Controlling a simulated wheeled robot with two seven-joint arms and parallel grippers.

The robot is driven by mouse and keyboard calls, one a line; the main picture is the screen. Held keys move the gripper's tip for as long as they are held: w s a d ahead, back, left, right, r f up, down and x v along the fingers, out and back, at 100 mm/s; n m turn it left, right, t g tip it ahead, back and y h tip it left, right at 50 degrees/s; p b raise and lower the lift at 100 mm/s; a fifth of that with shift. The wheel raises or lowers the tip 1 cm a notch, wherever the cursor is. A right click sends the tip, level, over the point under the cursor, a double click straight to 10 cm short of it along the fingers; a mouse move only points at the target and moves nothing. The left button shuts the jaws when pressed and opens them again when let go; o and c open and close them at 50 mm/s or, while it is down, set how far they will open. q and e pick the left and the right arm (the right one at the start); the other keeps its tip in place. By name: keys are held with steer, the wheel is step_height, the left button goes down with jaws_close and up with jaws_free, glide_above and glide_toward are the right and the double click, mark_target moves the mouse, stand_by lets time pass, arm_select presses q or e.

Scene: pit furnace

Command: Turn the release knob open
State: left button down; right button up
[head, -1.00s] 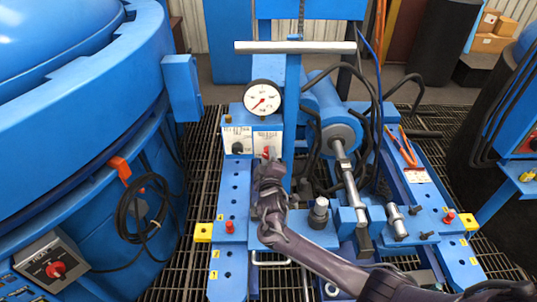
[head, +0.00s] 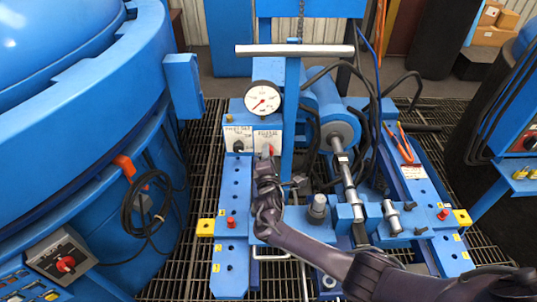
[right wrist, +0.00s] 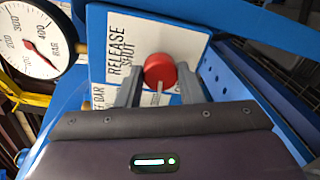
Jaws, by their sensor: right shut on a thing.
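The red release knob (right wrist: 160,71) sits on a white plate (right wrist: 112,50) marked RELEASE and SHUT in the right wrist view. In the head view the knob (head: 271,150) shows as a small red patch on the front of the blue gauge block. My right gripper (right wrist: 160,88) has one grey finger on each side of the knob and is shut on it. In the head view the right gripper (head: 266,168) reaches up to the plate from below and hides part of it. My left gripper is not in view.
A round pressure gauge (head: 262,98) stands above the plates. A second plate with a dark knob (head: 238,146) is to the left. A blue post with a grey crossbar (head: 295,50) rises close by on the right. A large blue furnace vessel (head: 90,100) fills the left side.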

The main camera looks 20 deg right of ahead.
steer(key=shift+n, duration=0.6)
steer(key=o, duration=1)
steer(key=p+v, duration=0.1)
steer(key=v, duration=0.6)
steer(key=shift+s+a, duration=0.25)
steer(key=shift+s, duration=0.1)
